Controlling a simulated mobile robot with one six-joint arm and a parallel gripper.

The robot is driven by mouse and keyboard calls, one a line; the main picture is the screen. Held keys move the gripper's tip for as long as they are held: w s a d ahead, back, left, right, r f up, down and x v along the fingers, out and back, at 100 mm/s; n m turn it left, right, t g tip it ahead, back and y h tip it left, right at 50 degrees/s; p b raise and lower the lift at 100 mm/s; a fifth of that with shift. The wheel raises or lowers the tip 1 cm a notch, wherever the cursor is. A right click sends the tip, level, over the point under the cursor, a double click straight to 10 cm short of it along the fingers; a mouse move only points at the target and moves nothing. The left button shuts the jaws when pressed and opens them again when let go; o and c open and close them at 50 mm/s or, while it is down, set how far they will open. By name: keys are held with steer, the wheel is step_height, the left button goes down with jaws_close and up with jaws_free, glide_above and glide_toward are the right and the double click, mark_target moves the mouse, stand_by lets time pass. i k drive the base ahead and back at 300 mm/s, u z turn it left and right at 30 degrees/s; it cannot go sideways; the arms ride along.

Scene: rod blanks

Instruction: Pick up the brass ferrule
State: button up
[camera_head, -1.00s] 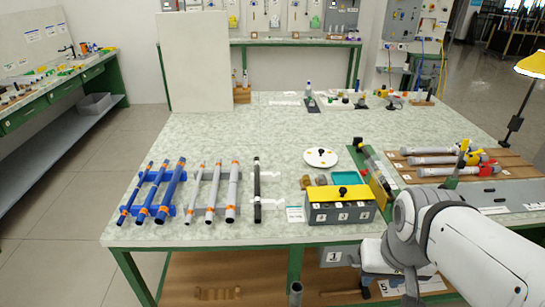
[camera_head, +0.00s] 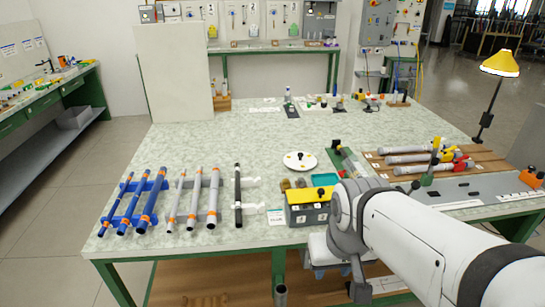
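I cannot pick out the brass ferrule with certainty. A small olive-brown cylinder (camera_head: 285,184) stands just behind the yellow-topped grey box (camera_head: 308,214), with a greyer one (camera_head: 300,183) beside it. They are too small to tell their material. My white arm comes in from the lower right, and its grey joint is in front of the right end of that box. The fingers of my gripper cannot be made out; the arm's end hangs low by the table's front edge.
Blue rods (camera_head: 128,204), grey rods (camera_head: 194,198) with orange bands and a black rod (camera_head: 238,195) lie at left. Clamped cylinders and a yellow lamp (camera_head: 500,63) are at right. The table's middle is clear.

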mark_target(286, 183)
steer(key=i, duration=0.95)
steer(key=u, duration=0.05)
